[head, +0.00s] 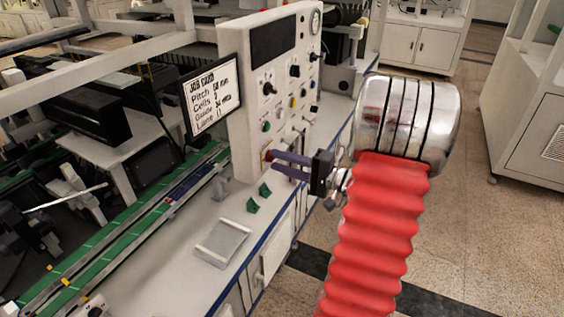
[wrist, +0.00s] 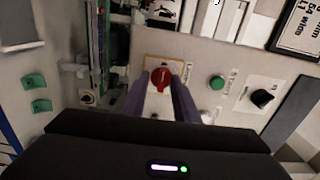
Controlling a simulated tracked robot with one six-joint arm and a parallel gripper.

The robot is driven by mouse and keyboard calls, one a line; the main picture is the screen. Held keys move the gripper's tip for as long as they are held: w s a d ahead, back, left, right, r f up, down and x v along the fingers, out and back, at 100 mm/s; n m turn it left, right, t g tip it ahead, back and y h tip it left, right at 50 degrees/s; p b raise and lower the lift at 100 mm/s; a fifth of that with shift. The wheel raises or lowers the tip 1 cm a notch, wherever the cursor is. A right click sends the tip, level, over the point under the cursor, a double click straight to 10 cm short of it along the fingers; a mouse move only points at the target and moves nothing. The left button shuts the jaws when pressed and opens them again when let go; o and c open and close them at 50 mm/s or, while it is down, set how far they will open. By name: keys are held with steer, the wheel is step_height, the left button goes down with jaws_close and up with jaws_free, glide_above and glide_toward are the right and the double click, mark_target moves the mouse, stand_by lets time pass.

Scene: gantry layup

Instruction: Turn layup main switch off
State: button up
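The red rotary switch (wrist: 161,80) sits on a pale plate with a yellow edge, low on the upright control panel (head: 262,92). In the wrist view its grip ridge runs roughly up and down, slightly tilted. In the head view the switch (head: 268,155) is small and partly hidden by the fingers. My gripper (head: 272,162) reaches the panel from the right with two purple fingers apart. In the wrist view the fingertips of my gripper (wrist: 162,84) stand on either side of the red knob, with a narrow gap visible; I cannot tell whether they touch it.
A green button (wrist: 217,82) and a black knob (wrist: 262,98) are close to the switch. A job card sign (head: 212,97) stands left of the panel. Green pieces (head: 258,198) and a grey tray (head: 221,243) lie on the bench below. Open floor is on the right.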

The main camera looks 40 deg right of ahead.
steer(key=shift+s+d+r, duration=0.1)
steer(key=shift+s+d, duration=0.15)
steer(key=shift+s, duration=0.15)
steer(key=v, duration=1.3)
steer(key=shift+a, duration=0.15)
stand_by(0.3)
